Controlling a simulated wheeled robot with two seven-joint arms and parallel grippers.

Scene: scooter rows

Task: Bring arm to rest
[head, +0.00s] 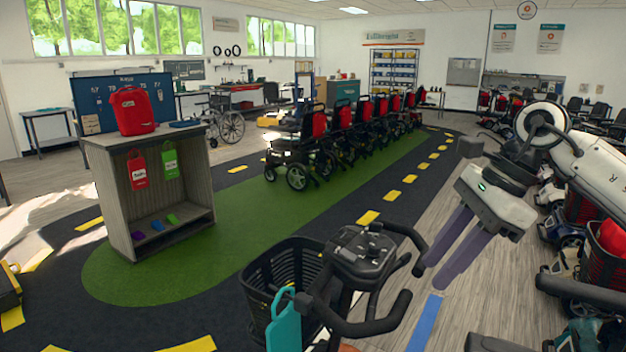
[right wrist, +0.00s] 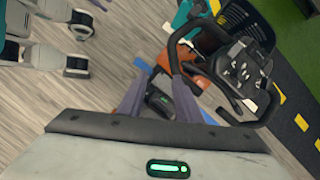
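My right gripper (head: 434,272) is in the head view, right of a scooter's handlebars (head: 362,262), its two purple-grey fingers pointing down and left. The fingers are apart with nothing between them. In the right wrist view the fingers (right wrist: 203,95) also stand apart, with the scooter's orange body (right wrist: 205,80) and the floor beyond. I cannot tell whether a finger touches the handlebar. My right arm (head: 572,150) comes in bent from the right edge. My left gripper is in neither view.
The scooter has a black basket (head: 282,275) with a teal tag (head: 284,322) hanging at it. More scooters stand along the right edge, one with a red bag (head: 612,238). A grey shelf stand (head: 105,205) with a red backpack (head: 133,110) is left. Wood floor (head: 462,318) lies below the gripper.

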